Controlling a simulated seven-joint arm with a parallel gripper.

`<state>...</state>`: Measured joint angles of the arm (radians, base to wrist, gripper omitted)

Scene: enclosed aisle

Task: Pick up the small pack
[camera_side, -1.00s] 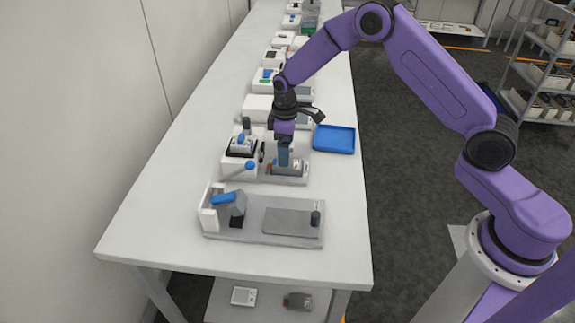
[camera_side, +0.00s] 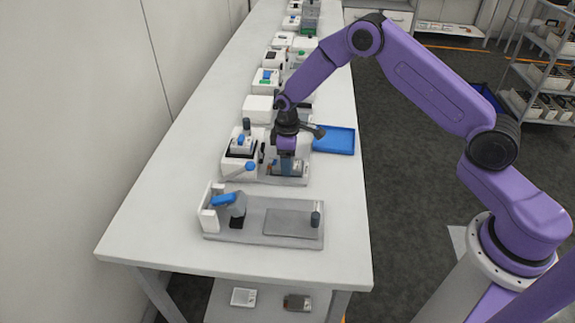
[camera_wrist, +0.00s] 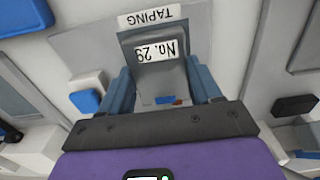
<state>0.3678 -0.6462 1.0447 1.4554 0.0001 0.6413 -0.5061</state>
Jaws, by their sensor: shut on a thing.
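The small pack (camera_wrist: 165,78) is a grey block with a white label reading "No. 29", standing between my fingers in the wrist view. My gripper (camera_wrist: 161,88) has its two blue-grey fingers against the pack's left and right sides, shut on it. In the side view my gripper (camera_side: 286,165) points down low over the station on the table's near half; the pack is mostly hidden there by the fingers. A label reading "TAPING" (camera_wrist: 152,17) lies just beyond the pack.
A white machine with blue knobs (camera_side: 240,160) stands close to the left of my gripper. A blue tray (camera_side: 334,140) lies to the right. A grey fixture plate (camera_side: 262,232) is in front. More devices line the table behind. The table's front strip is clear.

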